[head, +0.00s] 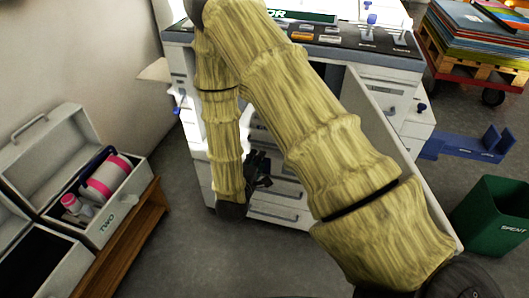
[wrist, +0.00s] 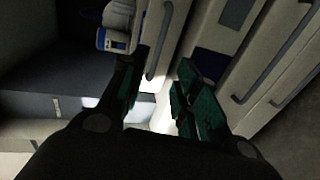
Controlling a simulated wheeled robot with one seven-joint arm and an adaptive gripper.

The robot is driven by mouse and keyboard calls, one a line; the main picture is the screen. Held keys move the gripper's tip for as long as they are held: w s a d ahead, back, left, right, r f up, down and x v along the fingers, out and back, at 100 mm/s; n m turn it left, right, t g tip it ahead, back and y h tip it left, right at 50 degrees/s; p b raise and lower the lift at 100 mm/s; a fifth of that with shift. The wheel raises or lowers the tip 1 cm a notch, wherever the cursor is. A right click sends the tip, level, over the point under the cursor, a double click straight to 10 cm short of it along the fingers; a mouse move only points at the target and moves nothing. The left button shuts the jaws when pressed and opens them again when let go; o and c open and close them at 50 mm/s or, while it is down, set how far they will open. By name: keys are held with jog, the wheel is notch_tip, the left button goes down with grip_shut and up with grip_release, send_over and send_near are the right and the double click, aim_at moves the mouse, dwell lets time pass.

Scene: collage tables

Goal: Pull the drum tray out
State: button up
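The grey-white machine (head: 395,85) stands ahead of me, with drawer-like fronts and bar handles on its lower part. I cannot tell which front is the drum tray; no label for it is readable. My gripper (head: 259,168) is low in front of these fronts, partly behind my arm in the head view. In the wrist view my gripper (wrist: 157,68) is open, its two dark green fingers apart. A bar handle (wrist: 160,45) shows between and beyond the fingertips. I cannot tell whether the fingers touch it. My arm hides much of the machine's front.
An open grey case (head: 118,215) with a pink-and-white bottle stands on a wooden bench at left. A green bin (head: 497,218) and a blue flat stand (head: 465,146) are at right. A pallet of coloured sheets (head: 480,40) is behind.

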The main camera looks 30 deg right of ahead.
jog(key=b+x, duration=0.1)
jog(key=x, duration=0.9)
jog(key=shift+w+d+b, duration=0.2)
jog(key=shift+d+b, duration=0.15)
jog(key=shift+b, duration=0.05)
grip_shut()
